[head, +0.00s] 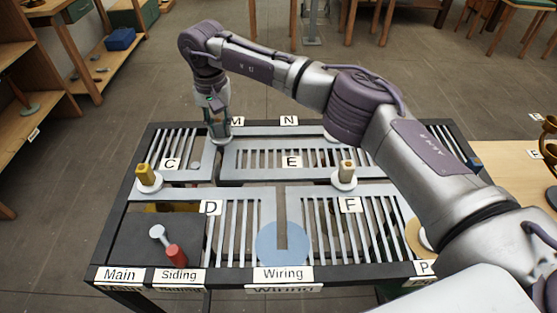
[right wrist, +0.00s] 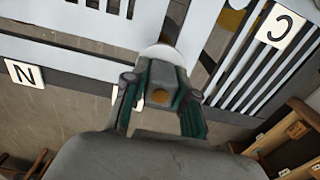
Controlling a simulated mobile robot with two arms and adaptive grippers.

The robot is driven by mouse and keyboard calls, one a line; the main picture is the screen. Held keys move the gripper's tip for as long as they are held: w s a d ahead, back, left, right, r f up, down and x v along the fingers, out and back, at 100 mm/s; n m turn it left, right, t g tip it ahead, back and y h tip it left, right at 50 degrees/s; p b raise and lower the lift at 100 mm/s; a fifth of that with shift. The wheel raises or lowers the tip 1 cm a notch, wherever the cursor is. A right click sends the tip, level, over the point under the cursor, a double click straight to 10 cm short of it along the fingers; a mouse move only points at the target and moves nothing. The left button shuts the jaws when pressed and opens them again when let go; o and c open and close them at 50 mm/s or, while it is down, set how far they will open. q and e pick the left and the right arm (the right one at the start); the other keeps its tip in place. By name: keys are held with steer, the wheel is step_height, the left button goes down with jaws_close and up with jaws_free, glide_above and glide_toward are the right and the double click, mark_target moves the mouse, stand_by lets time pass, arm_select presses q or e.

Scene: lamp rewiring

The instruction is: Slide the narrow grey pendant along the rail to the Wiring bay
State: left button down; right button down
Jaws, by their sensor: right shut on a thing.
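My right gripper (head: 218,124) is at the far left of the slotted table, between the C panel and the M label. In the right wrist view its fingers (right wrist: 162,86) are closed around a narrow grey block with a brownish round spot, the narrow grey pendant (right wrist: 160,76). A pale disc at the pendant's foot shows in the head view (head: 221,139); the fingers hide most of the rest. The Wiring bay (head: 283,247) is a blue round plate at the front middle, behind the Wiring label, with a slot running into it. My left gripper is not in view.
Slotted plates fill the middle; my right arm covers the table's right side.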

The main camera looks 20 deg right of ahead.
steer(key=shift+s+a, duration=0.25)
steer(key=shift+s, duration=0.6)
steer(key=shift+s+a, duration=0.2)
steer(key=shift+s, duration=0.7)
steer(key=shift+s+a, duration=0.25)
steer(key=shift+s, duration=0.6)
steer(key=shift+s+a+b, duration=0.2)
steer(key=shift+s+a, duration=0.2)
steer(key=shift+s, duration=1)
steer(key=shift+s+a+b, duration=0.15)
steer(key=shift+s+a, duration=0.2)
steer(key=shift+s, duration=1.05)
steer(key=shift+s+a+b, duration=0.2)
steer(key=shift+s+a, duration=0.2)
steer(key=shift+s, duration=1)
steer(key=s+d+b, duration=0.1)
steer(key=d, duration=0.3)
steer(key=s+d+b, duration=0.1)
steer(key=d+b, duration=0.1)
steer(key=d, duration=0.2)
steer(key=s+d+b, duration=0.1)
steer(key=d, duration=0.3)
steer(key=shift+s+d+f, duration=0.1)
steer(key=shift+s+d, duration=0.1)
steer(key=shift+s+d+b, duration=0.2)
steer(key=shift+d+b, duration=0.15)
steer(key=shift+d, duration=0.2)
